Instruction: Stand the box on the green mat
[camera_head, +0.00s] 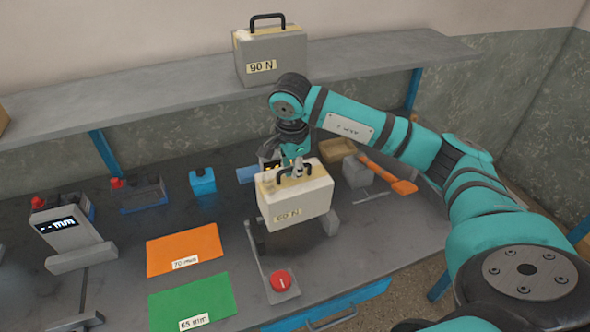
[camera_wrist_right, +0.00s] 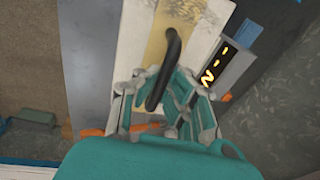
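The pale box (camera_head: 296,203) has a black handle, a yellowish strip on top and a label that seems to read 60 N or 68 N. My right gripper (camera_head: 294,172) is above it, with its fingers closed around the handle; the wrist view shows the fingers (camera_wrist_right: 163,98) on both sides of the black handle (camera_wrist_right: 172,60). I cannot tell whether the box's underside touches anything. The green mat (camera_head: 190,298), labelled 65 mm, lies flat and bare at the front, left of the box. My left gripper is not in view.
An orange mat (camera_head: 184,248), labelled 70 mm, lies behind the green one. A display reading mm (camera_head: 62,222) is at left. Another box, 90 N (camera_head: 272,57), stands on the shelf (camera_head: 170,88).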

